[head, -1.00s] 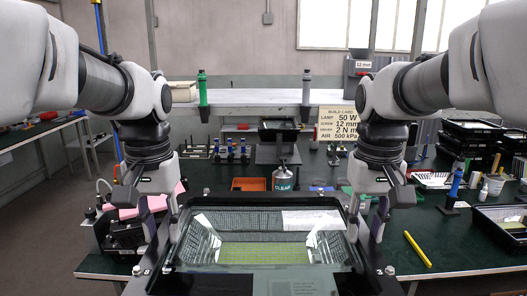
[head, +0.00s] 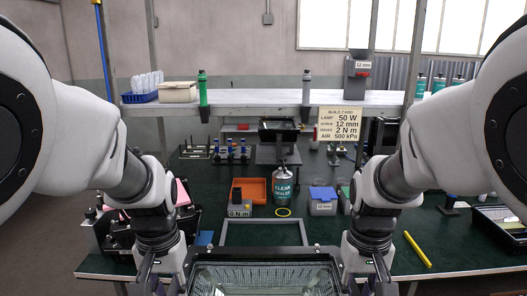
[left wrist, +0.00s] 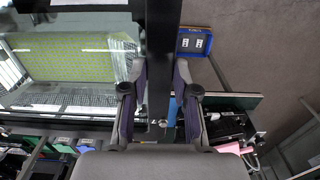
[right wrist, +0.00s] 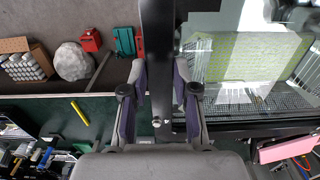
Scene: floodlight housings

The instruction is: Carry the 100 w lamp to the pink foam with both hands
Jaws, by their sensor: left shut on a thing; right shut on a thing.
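The floodlight lamp (head: 265,275), a dark frame with a glass face, is at the bottom edge of the head view, its near part cut off. Its glass and yellow-green LED panel show in the left wrist view (left wrist: 65,60) and right wrist view (right wrist: 245,55). My left gripper (head: 160,280) and right gripper (head: 368,280) are shut on dark bars at its opposite sides. The wrist views show the left fingers (left wrist: 157,95) and right fingers (right wrist: 160,95) around these bars. Its wattage is not readable. The pink foam (head: 183,193) is at the bench's left, mostly hidden by my left arm.
A grey rectangular frame (head: 264,222) lies on the green bench beyond the lamp. Behind it are an orange tray (head: 249,187), a sealer bottle (head: 283,184) and a blue bin (head: 322,202). A yellow marker-like stick (head: 417,249) lies right. Black equipment (head: 115,232) stands left.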

